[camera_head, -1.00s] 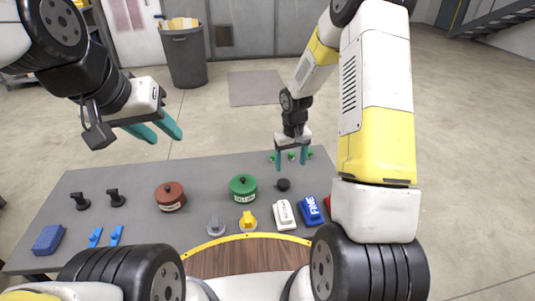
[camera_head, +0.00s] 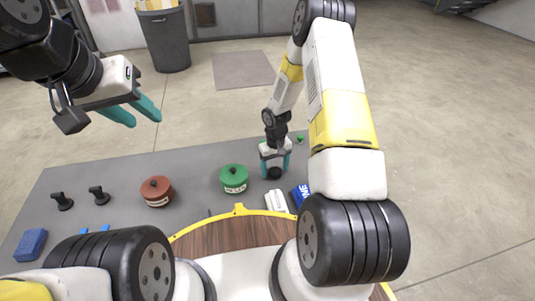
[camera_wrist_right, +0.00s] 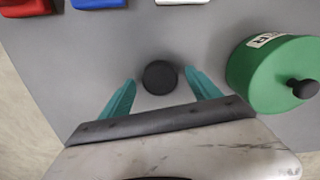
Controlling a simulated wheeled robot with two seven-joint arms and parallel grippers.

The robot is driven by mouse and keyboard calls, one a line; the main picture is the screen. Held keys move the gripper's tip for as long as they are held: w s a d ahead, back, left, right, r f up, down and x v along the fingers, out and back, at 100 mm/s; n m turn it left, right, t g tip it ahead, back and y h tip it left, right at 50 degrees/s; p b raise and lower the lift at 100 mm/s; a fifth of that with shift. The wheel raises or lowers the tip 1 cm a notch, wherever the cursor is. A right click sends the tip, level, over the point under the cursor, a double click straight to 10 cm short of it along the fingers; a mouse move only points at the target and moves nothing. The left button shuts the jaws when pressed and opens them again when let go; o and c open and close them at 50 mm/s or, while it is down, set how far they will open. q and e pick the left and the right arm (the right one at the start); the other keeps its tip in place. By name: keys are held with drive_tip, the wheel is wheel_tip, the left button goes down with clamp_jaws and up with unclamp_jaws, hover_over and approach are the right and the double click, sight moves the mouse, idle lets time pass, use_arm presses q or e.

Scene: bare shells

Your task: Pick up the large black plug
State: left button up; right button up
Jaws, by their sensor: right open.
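A round black plug (camera_wrist_right: 160,77) stands on the grey table in the right wrist view. My right gripper (camera_wrist_right: 160,82) is open, with one teal finger on each side of the plug and a visible gap to each. In the head view the right gripper (camera_head: 274,172) is down at the table, and the dark plug (camera_head: 274,174) shows between its fingertips. My left gripper (camera_head: 145,118) is open and empty, raised above the far left of the table.
A green lidded pot (camera_wrist_right: 275,75) stands close beside the right gripper. White (camera_head: 276,201) and blue (camera_head: 301,194) blocks sit nearer me. The table (camera_head: 205,165) is clear behind the pots.

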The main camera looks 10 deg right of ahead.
drive_tip(key=c, duration=1.4)
